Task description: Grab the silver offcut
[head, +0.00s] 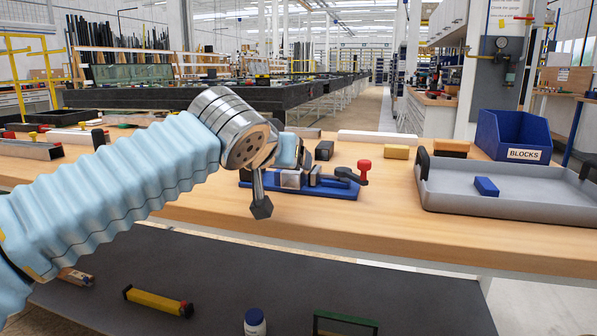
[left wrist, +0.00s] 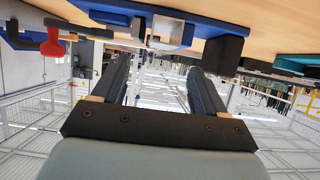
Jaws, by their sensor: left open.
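The silver offcut (head: 291,179) is a small shiny block. It sits at the blue clamping fixture (head: 335,191) on the wooden bench, with the clamp parts to its right. In the left wrist view, which is upside down, the silver offcut (left wrist: 166,28) shows against the blue fixture base. My left gripper (head: 261,208) hangs in front of and left of the offcut, its dark fingertip low near the bench's front edge. In the left wrist view my left gripper (left wrist: 158,66) has its two black fingers wide apart with nothing between them. My right gripper is in no view.
The clamp has a red knob (head: 364,166). A black block (head: 324,150) and a yellow block (head: 396,152) stand behind it. A grey tray (head: 450,196) holding a blue block (head: 486,186) is at right, before a blue BLOCKS bin (head: 511,131). Bare wood lies in front of the fixture.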

